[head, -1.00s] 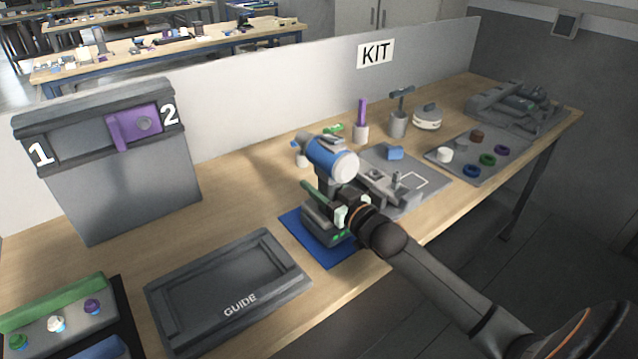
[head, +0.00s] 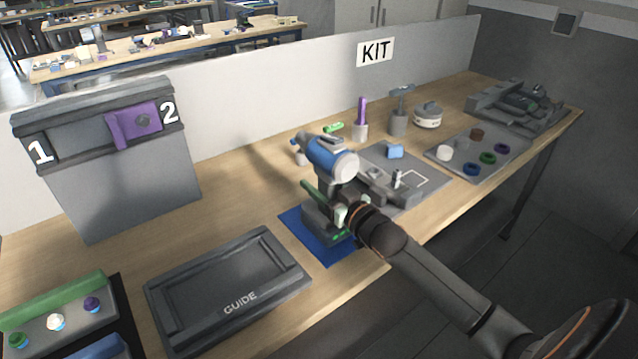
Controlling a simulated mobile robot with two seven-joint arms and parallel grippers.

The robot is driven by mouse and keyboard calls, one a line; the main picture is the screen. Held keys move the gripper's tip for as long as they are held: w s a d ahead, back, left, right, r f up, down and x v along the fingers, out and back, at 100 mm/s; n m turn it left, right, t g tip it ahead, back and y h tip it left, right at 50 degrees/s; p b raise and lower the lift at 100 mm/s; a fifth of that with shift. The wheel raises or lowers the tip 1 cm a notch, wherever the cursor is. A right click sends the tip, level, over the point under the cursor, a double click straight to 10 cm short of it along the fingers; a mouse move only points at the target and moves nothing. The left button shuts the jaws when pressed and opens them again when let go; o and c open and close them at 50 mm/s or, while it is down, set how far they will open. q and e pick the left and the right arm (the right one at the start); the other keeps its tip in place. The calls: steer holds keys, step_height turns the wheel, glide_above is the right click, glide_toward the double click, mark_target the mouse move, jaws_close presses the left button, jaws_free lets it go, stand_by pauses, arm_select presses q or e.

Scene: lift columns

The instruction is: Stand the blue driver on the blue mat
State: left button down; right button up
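The blue driver (head: 326,157) has a blue body with a white end cap, a grey handle and a dark base with green parts. It stands upright over the blue mat (head: 334,254), its base on or just above the mat; I cannot tell which. My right gripper (head: 340,206) is at the driver's handle, its fingers around it and partly hidden by the handle and my wrist. It appears shut on the handle. My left gripper is not in view.
A dark GUIDE tray (head: 174,312) lies left of the mat. A grey fixture board (head: 427,165) lies right of it. Behind stand a purple-handled tool (head: 361,112) and a grey holder (head: 398,122). A parts tray (head: 456,172) is further right. A numbered cabinet (head: 120,190) stands at left.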

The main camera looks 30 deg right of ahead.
steer(key=o, duration=0.5)
steer(key=shift+f, duration=0.3)
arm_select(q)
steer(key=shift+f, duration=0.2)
arm_select(e)
steer(key=s, duration=0.8)
steer(key=s+d, duration=0.1)
steer(key=s, duration=0.3)
steer(key=shift+s+r, duration=0.25)
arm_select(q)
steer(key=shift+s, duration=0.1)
